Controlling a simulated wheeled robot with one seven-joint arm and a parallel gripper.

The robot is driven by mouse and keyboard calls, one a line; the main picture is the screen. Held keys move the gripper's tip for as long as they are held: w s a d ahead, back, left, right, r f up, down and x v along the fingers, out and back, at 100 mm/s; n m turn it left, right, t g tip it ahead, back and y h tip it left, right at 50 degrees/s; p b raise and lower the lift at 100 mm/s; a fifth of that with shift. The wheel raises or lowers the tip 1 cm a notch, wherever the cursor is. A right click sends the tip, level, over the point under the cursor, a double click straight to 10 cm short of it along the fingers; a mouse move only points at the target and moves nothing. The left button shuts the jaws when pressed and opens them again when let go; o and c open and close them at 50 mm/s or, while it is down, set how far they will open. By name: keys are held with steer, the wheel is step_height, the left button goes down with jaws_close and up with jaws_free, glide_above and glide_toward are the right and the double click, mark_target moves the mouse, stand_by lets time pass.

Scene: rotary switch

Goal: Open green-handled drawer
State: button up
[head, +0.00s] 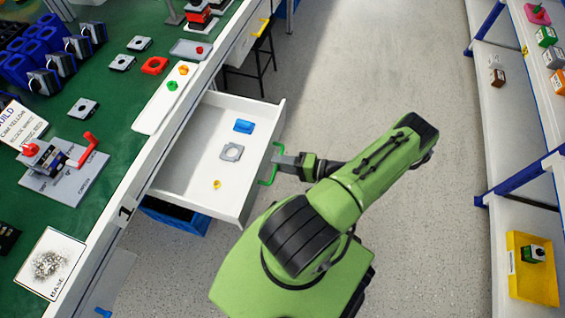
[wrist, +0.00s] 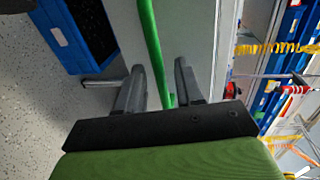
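The white drawer (head: 198,187) is pulled well out from under the green-topped bench in the head view. Its green handle (head: 271,165) is on the front panel, facing my gripper (head: 279,160). In the wrist view the green handle (wrist: 151,45) runs between the two grey fingers of my gripper (wrist: 158,70). The fingers are spread, with a gap on each side of the handle. Inside the drawer lie a blue block (head: 243,126), a grey square plate (head: 232,152) and a small yellow part (head: 217,185).
The green bench top (head: 115,135) at left holds many switch parts. A blue crate (head: 178,216) sits below the drawer. A black stool (head: 262,55) stands beyond it. Shelves (head: 500,120) line the right side. The grey floor between is clear.

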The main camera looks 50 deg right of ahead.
stand_by(0.4)
steer(key=p+v, duration=0.1)
steer(key=v, duration=1.4)
steer(key=shift+s, duration=0.4)
